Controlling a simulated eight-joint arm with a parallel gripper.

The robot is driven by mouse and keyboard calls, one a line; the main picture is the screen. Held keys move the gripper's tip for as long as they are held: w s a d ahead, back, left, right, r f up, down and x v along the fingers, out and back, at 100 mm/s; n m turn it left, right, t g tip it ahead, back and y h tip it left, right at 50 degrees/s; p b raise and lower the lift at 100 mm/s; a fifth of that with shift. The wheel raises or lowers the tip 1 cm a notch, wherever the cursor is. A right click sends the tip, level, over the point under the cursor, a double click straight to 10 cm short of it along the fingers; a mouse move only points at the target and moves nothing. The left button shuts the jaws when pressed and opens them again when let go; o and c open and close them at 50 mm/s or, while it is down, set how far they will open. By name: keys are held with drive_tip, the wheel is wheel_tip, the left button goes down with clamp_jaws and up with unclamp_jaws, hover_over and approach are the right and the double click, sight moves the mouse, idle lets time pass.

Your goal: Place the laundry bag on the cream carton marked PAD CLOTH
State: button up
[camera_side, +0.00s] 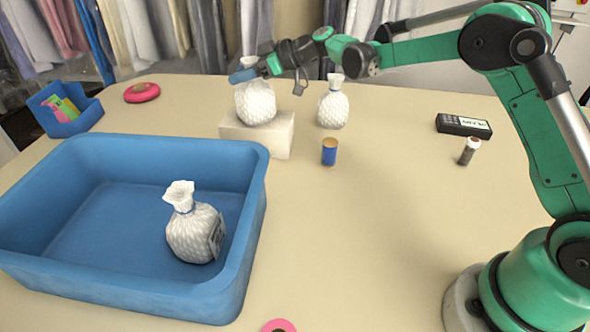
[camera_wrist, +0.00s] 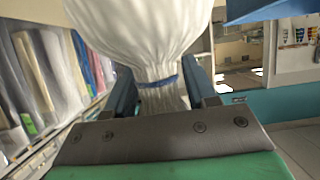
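A white laundry bag (camera_side: 256,104) stands upright at the cream carton (camera_side: 270,143). Its base appears to touch the carton's top. No marking on the carton can be read from here. My gripper (camera_side: 246,74) is at the bag's neck, reaching in from the right. In the wrist view the bag (camera_wrist: 142,30) hangs large at the top, and its blue-tied neck sits between the two fingers of my gripper (camera_wrist: 163,88), which look closed on it. A second white bag (camera_side: 333,108) stands on the table right of the carton. A third bag (camera_side: 192,235) stands inside the blue tub.
The blue tub (camera_side: 256,240) fills the front left. A blue-wrapped spool (camera_side: 329,153) stands right of the carton. A handheld device (camera_side: 463,126) and small bottle (camera_side: 469,151) are farther right. A red disc (camera_side: 141,92) and blue bin (camera_side: 72,120) are back left.

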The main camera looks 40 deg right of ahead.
drive_tip(key=shift+o, duration=0.2)
drive_tip(key=shift+s+d+r, duration=0.1)
drive_tip(key=shift+r, duration=0.15)
drive_tip(key=v, duration=1.1)
drive_tip(key=s+a+f+m+g+h, duration=0.1)
drive_tip(key=s+f+m+h, duration=0.2)
drive_tip(key=s, duration=0.7)
drive_tip(key=s+a+f+m+g+h, duration=0.1)
drive_tip(key=s+f+m+h, duration=0.2)
drive_tip(key=s+m+h, duration=0.3)
drive_tip(key=s, duration=0.5)
drive_tip(key=shift+h, duration=0.3)
